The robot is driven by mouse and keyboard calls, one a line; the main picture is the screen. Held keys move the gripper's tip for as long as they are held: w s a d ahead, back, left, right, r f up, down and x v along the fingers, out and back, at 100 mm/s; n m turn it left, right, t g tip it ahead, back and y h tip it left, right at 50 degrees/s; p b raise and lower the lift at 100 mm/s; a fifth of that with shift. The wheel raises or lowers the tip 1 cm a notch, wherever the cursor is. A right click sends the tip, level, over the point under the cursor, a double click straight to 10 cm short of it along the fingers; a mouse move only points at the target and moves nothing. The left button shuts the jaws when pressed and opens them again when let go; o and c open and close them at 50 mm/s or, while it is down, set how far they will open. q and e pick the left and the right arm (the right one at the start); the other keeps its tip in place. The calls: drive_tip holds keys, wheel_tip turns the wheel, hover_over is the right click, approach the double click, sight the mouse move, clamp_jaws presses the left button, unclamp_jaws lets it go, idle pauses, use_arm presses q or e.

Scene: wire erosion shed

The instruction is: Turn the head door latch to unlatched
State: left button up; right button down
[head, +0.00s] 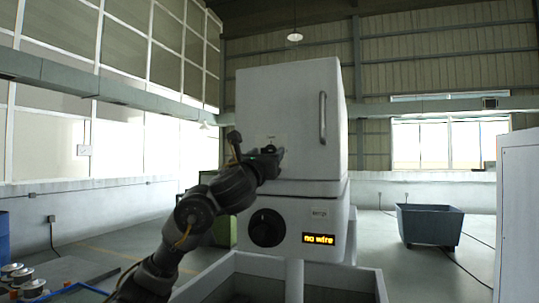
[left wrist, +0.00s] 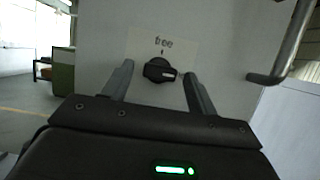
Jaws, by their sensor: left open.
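The head door latch is a black rotary knob (left wrist: 160,70) on the white door of the machine head (head: 290,100). In the left wrist view a label above it reads "free", with a small tick below the word. The light mark on the knob points to the right, not up at the tick. My left gripper (left wrist: 157,76) is open, with one finger on each side of the knob and gaps showing to it. I cannot tell if the fingertips touch the door. In the head view my left gripper (head: 275,150) covers most of the latch. My right gripper is not in view.
A vertical door handle (head: 322,118) is right of the latch. Below are a larger black dial (head: 267,228) and an orange "no wire" display (head: 318,239). A grey tank (head: 235,272) stands in front. A grey bin (head: 430,223) is at the right, with open floor around it.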

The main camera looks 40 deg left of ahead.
use_arm(q)
drive_tip(key=c, duration=1)
drive_tip(key=n+g+y+b, duration=0.1)
drive_tip(key=n+b, duration=0.1)
drive_tip(key=n, duration=0.2)
drive_tip(key=n+g+y+b, duration=0.1)
drive_tip(key=n+y+b, duration=0.1)
drive_tip(key=n+b, duration=0.1)
drive_tip(key=n+g+y+b, duration=0.2)
drive_tip(key=n, duration=0.4)
drive_tip(key=shift+d+r+b, duration=0.15)
drive_tip(key=shift+d+b, duration=0.2)
drive_tip(key=shift+b, duration=0.05)
drive_tip(key=n, duration=0.1)
drive_tip(key=n+g, duration=0.1)
drive_tip(key=n, duration=0.1)
drive_tip(key=shift+d+r+g+y+b, duration=0.1)
drive_tip(key=shift+r+g+y+b, duration=0.05)
drive_tip(key=shift+g+y+b, duration=0.2)
drive_tip(key=n+g, duration=0.1)
drive_tip(key=n, duration=0.3)
drive_tip(key=shift+r, duration=0.15)
drive_tip(key=shift+w+r+n+g+h+b, duration=0.1)
drive_tip(key=shift+n+g+h+b, duration=0.4)
drive_tip(key=shift+n, duration=0.8)
